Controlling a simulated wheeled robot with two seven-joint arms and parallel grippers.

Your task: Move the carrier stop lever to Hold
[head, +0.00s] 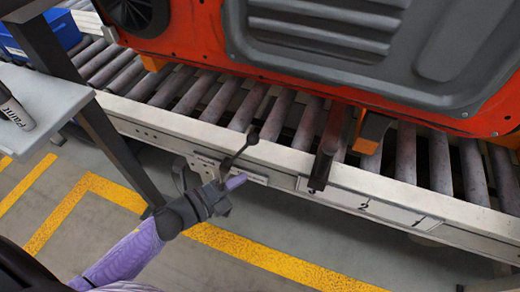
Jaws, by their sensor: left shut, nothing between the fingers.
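The carrier stop lever (239,151) is a thin dark lever with a round knob, mounted on the pale side rail of the roller conveyor. Its knob end points up and to the right. A pale label plate (254,178) sits at its base; its words are too small to read. My left gripper (229,177) is shut and empty, just in front of the rail and below the lever. It partly covers the plate and lever base. I cannot tell whether it touches the lever. My right gripper is not in view.
An orange door with a grey panel (330,40) stands over the conveyor rollers (215,100). A dark brown upright bar (329,148) stands right of the lever. A grey table (45,100) with a marker (12,106) is at left.

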